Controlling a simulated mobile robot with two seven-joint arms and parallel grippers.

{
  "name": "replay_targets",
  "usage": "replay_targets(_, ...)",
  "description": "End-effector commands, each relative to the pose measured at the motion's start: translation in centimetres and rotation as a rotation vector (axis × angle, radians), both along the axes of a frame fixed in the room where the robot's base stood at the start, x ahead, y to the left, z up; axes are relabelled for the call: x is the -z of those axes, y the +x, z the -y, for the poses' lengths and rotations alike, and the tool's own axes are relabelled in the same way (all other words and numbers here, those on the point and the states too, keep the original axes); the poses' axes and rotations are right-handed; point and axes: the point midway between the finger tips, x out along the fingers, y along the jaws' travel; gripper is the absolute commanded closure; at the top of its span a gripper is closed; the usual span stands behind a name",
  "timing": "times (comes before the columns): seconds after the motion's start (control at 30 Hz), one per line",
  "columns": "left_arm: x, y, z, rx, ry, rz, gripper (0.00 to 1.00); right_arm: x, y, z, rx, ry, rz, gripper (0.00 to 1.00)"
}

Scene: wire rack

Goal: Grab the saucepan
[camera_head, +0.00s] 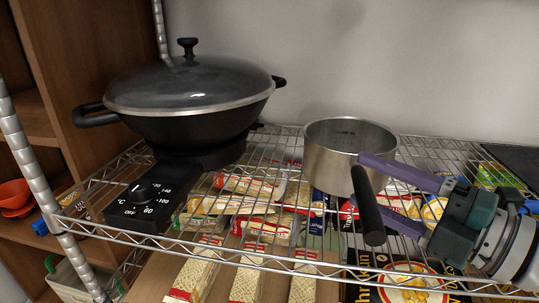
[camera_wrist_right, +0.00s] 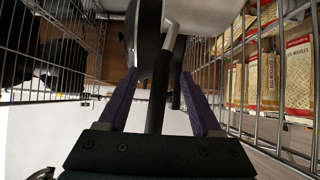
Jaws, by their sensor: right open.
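The steel saucepan (camera_head: 335,157) stands upright on the wire rack's shelf in the head view. Its dark handle (camera_head: 368,215) points toward the front edge. My right gripper (camera_head: 362,183) comes in from the right with its purple fingers at the handle, near where it meets the pan. In the wrist view the handle (camera_wrist_right: 158,95) runs between the two open fingers, with a gap on each side. Whether a finger touches the pan wall is not clear. My left gripper is not in view.
A black lidded electric wok (camera_head: 195,105) with a dial control (camera_head: 144,203) fills the shelf's left side. The wire shelf's front rail (camera_head: 250,262) runs below the saucepan handle. Food packets (camera_head: 245,262) lie on a lower level. A brown wooden cabinet (camera_head: 75,50) stands at left.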

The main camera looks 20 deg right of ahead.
Motion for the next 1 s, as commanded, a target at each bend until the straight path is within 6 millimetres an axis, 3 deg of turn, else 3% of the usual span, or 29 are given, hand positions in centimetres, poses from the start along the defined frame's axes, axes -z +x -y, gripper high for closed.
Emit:
replay_targets(0.43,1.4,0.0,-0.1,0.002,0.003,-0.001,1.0,0.2,5.0,-1.1,0.0,0.003,0.001,0.34)
replay_targets(0.77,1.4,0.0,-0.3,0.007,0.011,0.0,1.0,0.2,5.6,-1.4,0.0,0.002,-0.003,0.34)
replay_targets(1.0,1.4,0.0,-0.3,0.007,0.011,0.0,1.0,0.2,5.6,-1.4,0.0,0.002,-0.002,0.61)
